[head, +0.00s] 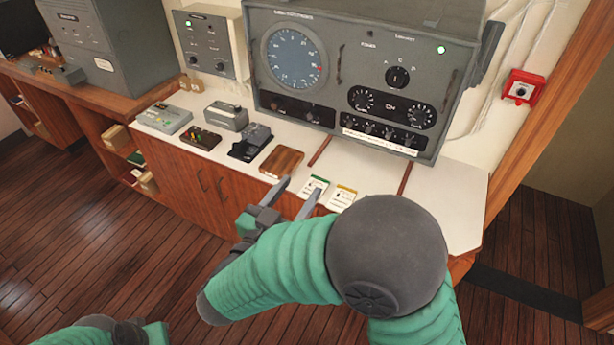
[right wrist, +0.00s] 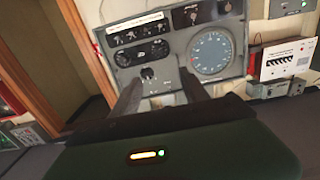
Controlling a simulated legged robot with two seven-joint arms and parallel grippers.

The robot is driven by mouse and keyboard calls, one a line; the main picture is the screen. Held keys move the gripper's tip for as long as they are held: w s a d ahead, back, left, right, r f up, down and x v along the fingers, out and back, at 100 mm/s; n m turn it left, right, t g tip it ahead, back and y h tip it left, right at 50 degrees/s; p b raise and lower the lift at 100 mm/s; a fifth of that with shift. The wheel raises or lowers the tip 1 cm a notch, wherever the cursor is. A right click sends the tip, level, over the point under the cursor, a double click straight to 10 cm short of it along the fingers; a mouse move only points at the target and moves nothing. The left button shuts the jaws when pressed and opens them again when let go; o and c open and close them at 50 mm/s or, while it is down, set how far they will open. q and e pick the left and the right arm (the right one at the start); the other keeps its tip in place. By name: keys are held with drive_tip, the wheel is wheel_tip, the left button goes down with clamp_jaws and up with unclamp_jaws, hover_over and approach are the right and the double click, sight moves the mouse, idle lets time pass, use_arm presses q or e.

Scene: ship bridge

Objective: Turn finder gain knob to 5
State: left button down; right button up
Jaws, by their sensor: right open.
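A large grey console (head: 345,70) stands at the back of the white counter, with a round blue-grey dial (head: 295,58) on its left. It also shows rotated in the right wrist view (right wrist: 172,73). On its right are a black selector knob (head: 397,77), two round scaled knobs (head: 361,99) (head: 421,116) and a row of small knobs (head: 388,132). The labels are too small to tell which is the finder gain knob or its setting. My right gripper (head: 298,191) is open and empty, in front of and below the console, apart from it.
The counter holds a brown wooden block (head: 282,161), a green-edged card (head: 314,187), a yellow-edged card (head: 342,197) and several small devices to the left. A red wall box (head: 522,88) is at right. The counter's right end (head: 445,205) is clear.

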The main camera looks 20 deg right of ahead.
drive_tip(key=x, duration=1.7)
drive_tip(key=p, duration=0.3)
approach(361, 104)
drive_tip(key=p+x, duration=0.2)
drive_tip(key=x, duration=0.6)
drive_tip(key=shift+w+p, duration=0.3)
drive_tip(key=shift+p, duration=0.1)
drive_tip(key=shift+w+d, duration=0.1)
drive_tip(key=shift+d, duration=0.25)
drive_tip(key=shift+a, duration=0.25)
drive_tip(key=c, duration=0.7)
drive_tip(key=shift+d, duration=0.1)
clamp_jaws()
